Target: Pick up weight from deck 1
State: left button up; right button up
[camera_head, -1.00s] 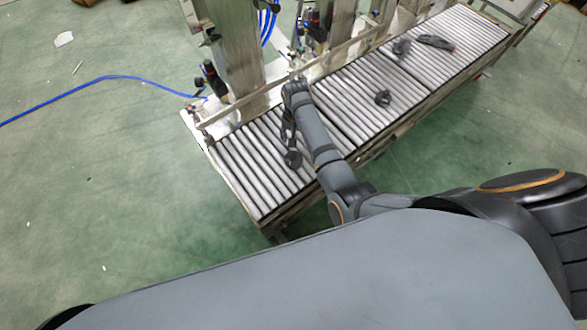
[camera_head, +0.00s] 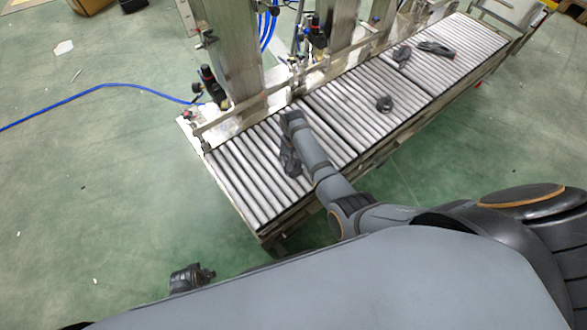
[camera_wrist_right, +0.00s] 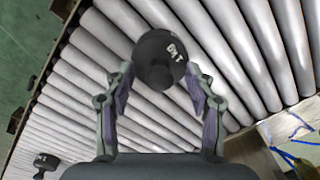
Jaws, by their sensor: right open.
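A dark weight (camera_wrist_right: 152,48) with a white marking and a round knob is on the rollers in the right wrist view. My right gripper (camera_wrist_right: 160,82) is open, its two fingers on either side of the knob. I cannot tell whether they touch it. In the head view my right gripper (camera_head: 290,164) is low over the near-left part of the roller deck (camera_head: 240,190), and the weight there cannot be told apart from it. A second dark weight (camera_wrist_right: 46,161) shows at lower left in the wrist view.
Dark objects lie farther along the rollers: a small one (camera_head: 384,103), another (camera_head: 402,53) and a longer one (camera_head: 435,48). Metal posts (camera_head: 230,50) and a rail line the deck's back edge. A blue hose (camera_head: 100,87) crosses the open green floor.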

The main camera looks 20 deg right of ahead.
jog(key=shift+f, duration=0.3)
jog(key=shift+s, duration=0.1)
grip_shut()
jog(key=shift+r, duration=0.15)
